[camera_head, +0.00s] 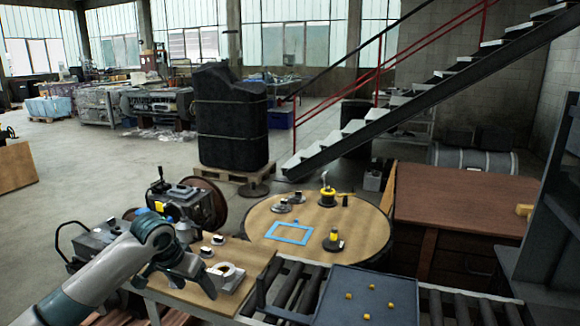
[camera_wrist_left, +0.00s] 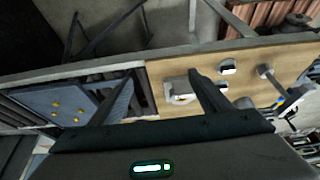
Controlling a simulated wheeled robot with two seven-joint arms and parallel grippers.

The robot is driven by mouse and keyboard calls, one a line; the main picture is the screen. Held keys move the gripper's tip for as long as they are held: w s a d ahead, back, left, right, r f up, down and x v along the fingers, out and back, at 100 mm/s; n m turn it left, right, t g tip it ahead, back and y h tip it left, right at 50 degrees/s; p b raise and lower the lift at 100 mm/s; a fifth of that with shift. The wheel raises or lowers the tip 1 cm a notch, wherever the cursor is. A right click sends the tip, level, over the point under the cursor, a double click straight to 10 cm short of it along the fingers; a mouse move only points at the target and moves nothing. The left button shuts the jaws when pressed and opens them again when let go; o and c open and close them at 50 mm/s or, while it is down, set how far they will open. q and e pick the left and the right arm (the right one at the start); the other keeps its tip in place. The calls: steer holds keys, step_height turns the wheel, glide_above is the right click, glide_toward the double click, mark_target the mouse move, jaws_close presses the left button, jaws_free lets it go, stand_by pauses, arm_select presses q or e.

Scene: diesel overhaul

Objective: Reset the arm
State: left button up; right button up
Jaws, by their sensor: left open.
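My left arm comes in from the lower left of the head view. Its gripper (camera_head: 201,280) is over the wooden workbench top (camera_head: 246,258), beside a light metal block with a round opening (camera_head: 227,277). In the left wrist view, the two dark fingers of the left gripper (camera_wrist_left: 163,78) are spread apart with nothing between them. The metal block (camera_wrist_left: 178,88) shows there close to the right finger, partly hidden by it. I cannot tell how high the fingers are above the bench. My right gripper shows in neither view.
A dark blue tray (camera_head: 345,309) with several yellow pieces lies over the roller conveyor (camera_head: 293,284). A round table (camera_head: 262,222) behind holds a blue frame (camera_head: 289,233) and small parts. Engine-like machinery (camera_head: 192,203) stands behind the arm. Small black-and-white parts (camera_head: 206,252) sit on the bench.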

arm_select(q)
step_height(320, 180, down, 26)
steer(key=a+n, duration=0.1)
steer(key=n, duration=0.1)
steer(key=s+a+f+n+b, duration=0.1)
steer(key=s+f, duration=0.6)
steer(key=f, duration=0.4)
steer(key=s+a+f+b, duration=0.1)
steer(key=s+f, duration=0.6)
steer(key=f, duration=0.5)
steer(key=s+f+g+y, duration=0.1)
steer(key=s+f, duration=0.6)
steer(key=s, duration=0.4)
steer(key=s+f, duration=0.8)
steer(key=s, duration=0.2)
steer(key=s+d+f+g, duration=0.1)
steer(key=s+f, duration=0.2)
steer(key=s, duration=1.2)
steer(key=s+d+f+m+g, duration=0.1)
steer(key=s+f, duration=0.3)
steer(key=s, duration=1.1)
steer(key=shift+s+f+y+b, duration=0.3)
steer(key=shift+b, duration=0.05)
